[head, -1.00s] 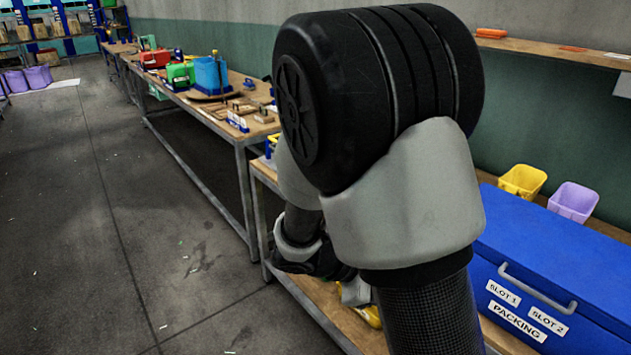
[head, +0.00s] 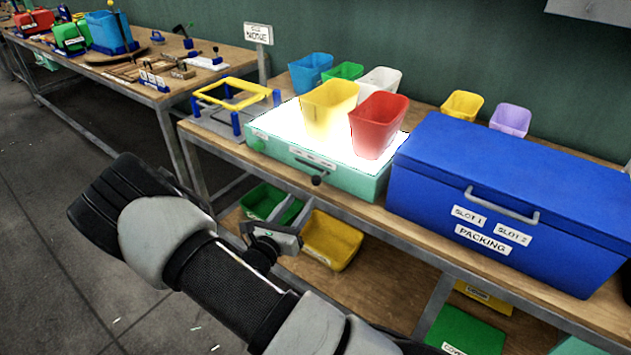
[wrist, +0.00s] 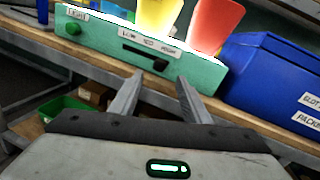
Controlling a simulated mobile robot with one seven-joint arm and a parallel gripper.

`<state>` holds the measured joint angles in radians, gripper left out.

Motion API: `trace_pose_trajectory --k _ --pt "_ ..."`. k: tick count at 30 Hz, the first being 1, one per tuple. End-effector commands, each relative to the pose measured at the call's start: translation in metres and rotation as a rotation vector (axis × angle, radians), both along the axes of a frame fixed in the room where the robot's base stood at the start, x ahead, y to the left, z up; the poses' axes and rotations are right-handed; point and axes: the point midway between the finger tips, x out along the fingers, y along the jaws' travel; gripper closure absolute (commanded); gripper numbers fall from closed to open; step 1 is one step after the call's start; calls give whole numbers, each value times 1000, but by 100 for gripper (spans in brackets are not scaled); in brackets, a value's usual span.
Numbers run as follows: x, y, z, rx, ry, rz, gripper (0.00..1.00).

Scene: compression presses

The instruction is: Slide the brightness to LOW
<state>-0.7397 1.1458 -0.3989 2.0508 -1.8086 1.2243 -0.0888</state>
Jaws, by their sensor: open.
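A teal light box (head: 340,177) with a glowing white top stands on the bench, and its front also shows in the wrist view (wrist: 95,37). Its front has a dark slot with a black slider knob (head: 316,180), under small labels LOW, MED and HIGH. In the wrist view the knob (wrist: 160,64) is toward the right, HIGH end of the slot; its exact setting is hard to tell. My gripper (wrist: 160,76) is open and empty, its fingers pointing at the front panel below the slot. A gap to the knob appears to remain. In the head view, the fingertips are unclear.
A yellow bin (head: 328,105) and a red bin (head: 379,125) stand on the lit top. A large blue packing box (head: 430,190) stands close to the right. A yellow frame fixture (head: 232,95) is at the left. Bins sit on the shelf below.

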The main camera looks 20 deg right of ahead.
Motion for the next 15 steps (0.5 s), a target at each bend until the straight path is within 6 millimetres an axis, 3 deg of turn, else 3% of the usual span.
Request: trace_pose_trajectory --k 9,15 --pt "49 -51 -1 0 -1 -4 57" --pt "71 -72 -1 0 -1 -2 57"
